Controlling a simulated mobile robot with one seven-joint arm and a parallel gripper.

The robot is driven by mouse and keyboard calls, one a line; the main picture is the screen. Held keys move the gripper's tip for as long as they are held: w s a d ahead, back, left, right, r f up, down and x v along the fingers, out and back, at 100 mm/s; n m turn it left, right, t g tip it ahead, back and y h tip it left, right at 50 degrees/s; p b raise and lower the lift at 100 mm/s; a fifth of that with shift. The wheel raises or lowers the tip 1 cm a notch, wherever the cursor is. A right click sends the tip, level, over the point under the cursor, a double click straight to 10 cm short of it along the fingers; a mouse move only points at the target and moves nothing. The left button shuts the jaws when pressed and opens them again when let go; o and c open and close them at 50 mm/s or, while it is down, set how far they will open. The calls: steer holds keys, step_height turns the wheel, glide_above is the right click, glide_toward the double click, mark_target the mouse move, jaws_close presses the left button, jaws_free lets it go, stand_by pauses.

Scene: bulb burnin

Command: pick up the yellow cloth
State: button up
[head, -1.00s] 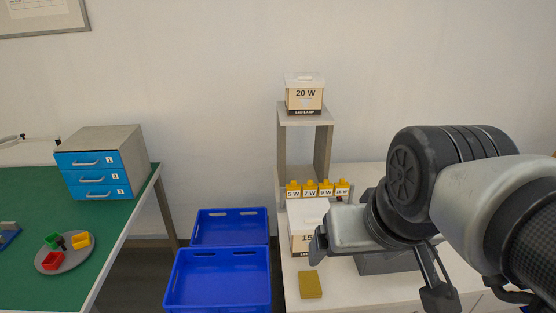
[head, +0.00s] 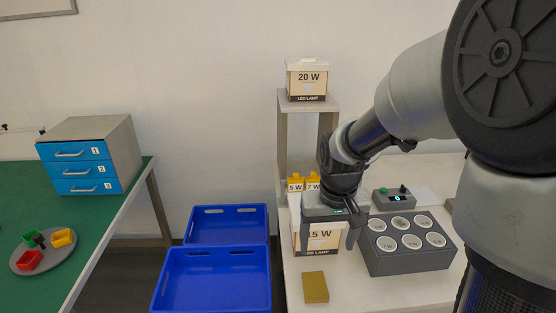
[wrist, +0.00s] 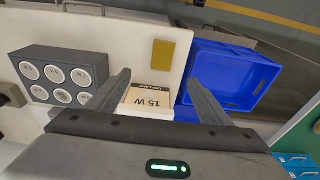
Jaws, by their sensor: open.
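The yellow cloth (head: 315,287) is a small flat mustard-coloured rectangle. It lies on the white table near its front left edge, in front of the 15 W box. It also shows in the wrist view (wrist: 163,54), beyond my fingertips and near the table edge. My gripper (head: 332,245) is open and empty.
The 15 W box (head: 320,238) stands close behind the cloth. A grey block with several round sockets (head: 405,262) is to its right. Blue crates (head: 215,280) stand on the left, below the table edge. A shelf holds a 20 W box (head: 307,80).

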steer(key=b, duration=0.2)
glide_above(315, 284)
steer(key=s, duration=0.1)
steer(key=f, duration=1.4)
steer(key=shift+d, duration=0.25)
steer(key=shift+w+a+f+b, duration=0.1)
steer(key=shift+w+f+b, duration=0.1)
steer(key=shift+f, duration=0.7)
steer(key=shift+w+a+f+b, duration=0.1)
steer(key=shift+f+b, duration=0.05)
steer(key=shift+f, duration=0.8)
steer(key=shift+w+f+b, duration=0.15)
steer(key=shift+f+b, duration=0.05)
steer(key=shift+f, duration=0.7)
steer(key=c, duration=1.2)
step_height(315, 284, up, 10)
steer(key=p, duration=0.1)
steer(key=shift+p, duration=0.4)
